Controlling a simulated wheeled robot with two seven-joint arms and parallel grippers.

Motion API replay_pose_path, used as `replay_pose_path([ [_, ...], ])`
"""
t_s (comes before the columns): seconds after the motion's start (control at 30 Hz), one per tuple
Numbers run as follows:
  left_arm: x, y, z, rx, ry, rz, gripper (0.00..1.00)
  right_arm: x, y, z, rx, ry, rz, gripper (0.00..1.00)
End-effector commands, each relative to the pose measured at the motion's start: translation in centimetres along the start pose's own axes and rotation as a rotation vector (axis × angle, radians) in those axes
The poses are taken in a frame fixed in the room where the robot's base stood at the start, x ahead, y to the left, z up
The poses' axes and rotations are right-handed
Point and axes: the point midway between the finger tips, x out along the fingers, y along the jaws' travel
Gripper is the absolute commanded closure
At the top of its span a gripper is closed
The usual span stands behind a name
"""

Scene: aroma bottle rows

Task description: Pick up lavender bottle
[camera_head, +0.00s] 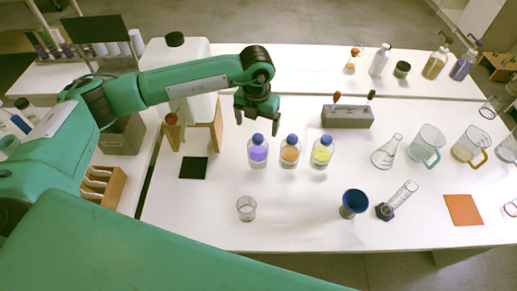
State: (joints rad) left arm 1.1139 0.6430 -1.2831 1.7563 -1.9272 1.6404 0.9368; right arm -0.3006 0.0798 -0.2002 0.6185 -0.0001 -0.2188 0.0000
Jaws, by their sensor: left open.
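The lavender bottle (257,153) has purple contents and a blue cap. It stands upright on the white table at the left end of a row. An orange bottle (290,152) and a yellow bottle (321,154) stand to its right, also blue-capped. My left gripper (257,125) is open and points down behind and above the lavender bottle's cap. Its fingers hold nothing, and I cannot tell whether they touch the cap. My right gripper is not in view.
A small clear beaker (246,208), a blue funnel (354,203) and a tilted graduated cylinder (401,197) stand in front. A grey block (347,116) stands behind right. A dark square mat (194,168) lies left. Glass flasks and beakers stand on the right.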

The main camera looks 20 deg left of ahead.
Motion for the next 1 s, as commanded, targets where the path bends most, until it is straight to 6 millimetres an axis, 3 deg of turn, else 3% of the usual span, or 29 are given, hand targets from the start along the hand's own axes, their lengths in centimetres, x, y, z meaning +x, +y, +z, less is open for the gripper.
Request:
replay_pose_path([
  [0.13, 2.5, -0.1, 0.0, -0.001, 0.002, -0.001, 0.12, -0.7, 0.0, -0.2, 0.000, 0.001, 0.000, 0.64],
  [0.43, 4.8, -0.2, 0.0, 0.001, 0.002, -0.003, 0.12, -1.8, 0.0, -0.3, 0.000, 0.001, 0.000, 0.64],
  [0.7, 8.7, -0.2, 0.2, 0.000, 0.001, -0.004, 0.12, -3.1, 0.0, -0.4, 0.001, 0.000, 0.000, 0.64],
  [0.97, 9.2, -0.2, 0.2, 0.002, -0.001, -0.004, 0.12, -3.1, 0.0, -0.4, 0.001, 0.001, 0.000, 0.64],
  [1.0, 9.2, -0.2, 0.2, 0.002, -0.001, -0.004, 0.16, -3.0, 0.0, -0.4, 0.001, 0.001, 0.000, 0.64],
])
